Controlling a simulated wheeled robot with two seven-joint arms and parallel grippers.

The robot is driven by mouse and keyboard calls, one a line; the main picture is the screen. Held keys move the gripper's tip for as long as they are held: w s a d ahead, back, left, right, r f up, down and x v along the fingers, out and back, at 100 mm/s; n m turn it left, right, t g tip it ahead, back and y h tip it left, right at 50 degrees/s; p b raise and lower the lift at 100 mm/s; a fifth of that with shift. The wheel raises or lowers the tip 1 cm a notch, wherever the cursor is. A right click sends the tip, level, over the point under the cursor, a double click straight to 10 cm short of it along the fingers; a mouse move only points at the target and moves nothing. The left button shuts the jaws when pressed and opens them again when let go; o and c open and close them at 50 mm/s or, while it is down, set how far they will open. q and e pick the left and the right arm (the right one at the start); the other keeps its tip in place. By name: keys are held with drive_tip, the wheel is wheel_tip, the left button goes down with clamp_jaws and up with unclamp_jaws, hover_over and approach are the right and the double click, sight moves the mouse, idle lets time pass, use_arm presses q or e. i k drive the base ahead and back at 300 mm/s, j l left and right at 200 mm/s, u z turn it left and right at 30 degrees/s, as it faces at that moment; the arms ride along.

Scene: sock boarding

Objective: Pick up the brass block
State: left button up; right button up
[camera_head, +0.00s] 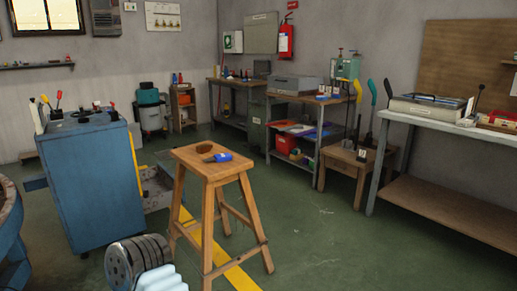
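I cannot make out a brass block anywhere in the head view. The wooden stool (212,168) in the middle has a small blue object (220,157) lying on its seat. A dark brown patch or hole shows beside that object, too small to tell which. Neither of my grippers can be recognised in this view.
A blue cabinet (90,185) with tools on top stands at left. Ribbed metal discs (140,260) and pale rounded shapes (160,281) are at the bottom. A white-topped bench (430,124) and low wooden table (347,158) stand at right. Green floor (330,235) is clear between.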

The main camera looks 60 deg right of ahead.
sight(202, 149)
drive_tip(key=z, duration=1.8)
drive_tip(key=i, duration=0.1)
